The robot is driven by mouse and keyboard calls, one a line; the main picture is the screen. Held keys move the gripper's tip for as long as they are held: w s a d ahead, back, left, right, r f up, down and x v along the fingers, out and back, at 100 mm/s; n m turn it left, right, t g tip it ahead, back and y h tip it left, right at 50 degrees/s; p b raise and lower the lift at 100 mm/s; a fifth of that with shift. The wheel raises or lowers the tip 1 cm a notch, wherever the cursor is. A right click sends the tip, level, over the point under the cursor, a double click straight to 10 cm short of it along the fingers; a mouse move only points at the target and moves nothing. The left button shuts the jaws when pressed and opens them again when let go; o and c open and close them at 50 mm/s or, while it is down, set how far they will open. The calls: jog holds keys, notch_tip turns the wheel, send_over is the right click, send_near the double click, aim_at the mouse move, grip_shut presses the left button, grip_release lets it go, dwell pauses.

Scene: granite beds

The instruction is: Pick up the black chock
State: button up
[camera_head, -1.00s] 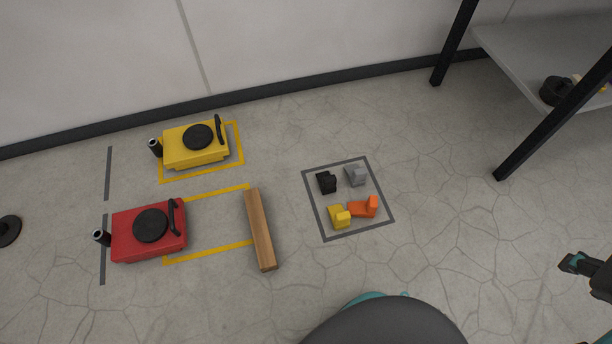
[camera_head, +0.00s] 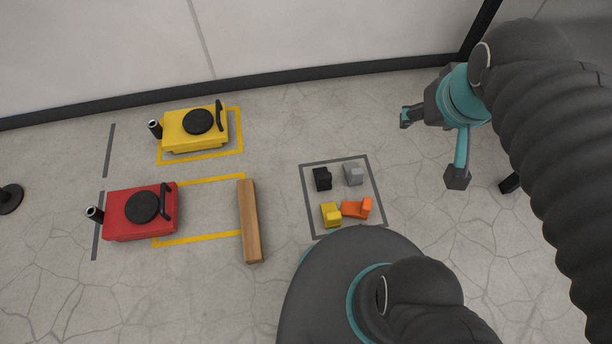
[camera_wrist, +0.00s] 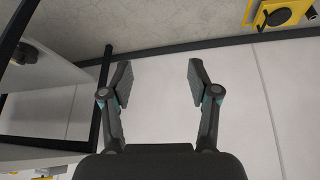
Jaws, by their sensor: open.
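The black chock (camera_head: 322,179) sits on the floor in the upper left part of a grey outlined square (camera_head: 309,214) in the head view. A grey chock (camera_head: 354,173) is to its right, a yellow chock (camera_head: 331,214) and an orange chock (camera_head: 357,208) are below it. My gripper (camera_head: 431,146) is open and empty, raised to the right of the square and apart from the chocks. In the wrist view my gripper (camera_wrist: 158,84) shows spread fingers with nothing between them, facing the wall. The black chock is not in the wrist view.
A wooden beam (camera_head: 250,221) lies left of the square. A red machine (camera_head: 121,216) and a yellow machine (camera_head: 179,134) stand farther left near yellow floor markings. The wall (camera_head: 330,40) runs along the back. A shelf (camera_wrist: 45,85) shows in the wrist view.

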jog(key=w+f+n+g, duration=0.1)
jog(key=w+f+n, duration=0.15)
jog(key=w, duration=0.35)
jog(key=n+g+h, duration=0.3)
jog(key=n+h, duration=0.1)
jog(key=n, duration=0.9)
send_over(325, 176)
jog(key=w, duration=0.2)
notch_tip(325, 176, down, 30)
jog(key=s+a+f+n, duration=0.1)
jog(key=a+f+n, duration=0.1)
jog(key=f, duration=0.4)
jog(key=s+a+f+n, duration=0.2)
jog(key=a+f+n, duration=0.1)
jog(key=f, duration=0.3)
jog(key=b+x, duration=0.1)
jog(key=x, duration=0.8)
jog(key=shift+s+a, duration=0.15)
jog(key=shift+a, duration=0.05)
jog(key=shift+b+x, duration=0.5)
jog(key=shift+x, duration=2.6)
jog(key=shift+s, duration=0.15)
